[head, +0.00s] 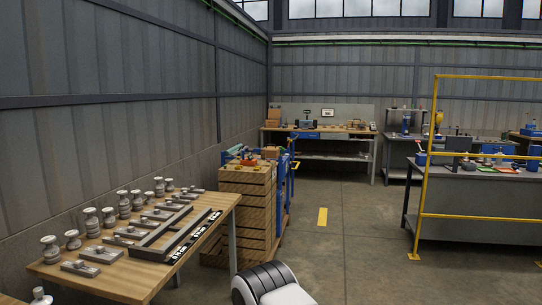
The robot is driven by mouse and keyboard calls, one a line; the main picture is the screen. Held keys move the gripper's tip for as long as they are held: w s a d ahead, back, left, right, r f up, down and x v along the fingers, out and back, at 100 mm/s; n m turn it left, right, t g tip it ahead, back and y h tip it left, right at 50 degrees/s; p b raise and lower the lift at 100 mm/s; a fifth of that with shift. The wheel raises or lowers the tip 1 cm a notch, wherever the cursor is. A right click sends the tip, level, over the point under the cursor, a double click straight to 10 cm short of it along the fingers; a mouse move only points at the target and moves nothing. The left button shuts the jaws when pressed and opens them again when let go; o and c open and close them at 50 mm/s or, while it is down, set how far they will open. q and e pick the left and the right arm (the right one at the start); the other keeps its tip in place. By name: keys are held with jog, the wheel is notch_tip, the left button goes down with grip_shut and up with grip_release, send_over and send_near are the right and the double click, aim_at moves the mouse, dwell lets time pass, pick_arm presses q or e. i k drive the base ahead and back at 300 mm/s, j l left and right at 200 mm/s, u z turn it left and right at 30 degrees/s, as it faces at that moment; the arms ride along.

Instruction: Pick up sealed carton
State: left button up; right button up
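A small brown carton (271,152) sits on top of the tall wooden stack in the middle of the view. Brown boxes (273,115) also stand at the left end of the far workbench. They are too small to tell which is sealed. Neither of my grippers shows in the head view.
A far workbench (330,131), a yellow rail (428,170) and a grey bench (470,195) stand beyond.

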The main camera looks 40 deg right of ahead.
aim_at(272, 151)
jog(key=i+l+z, duration=0.4)
jog(key=l, duration=0.15)
jog(key=i+l+z, duration=0.65)
jog(key=i+z, duration=0.15)
jog(key=i, duration=0.15)
jog(key=i+l+z, duration=0.1)
jog(key=i+z, duration=0.35)
jog(key=i, duration=3.2)
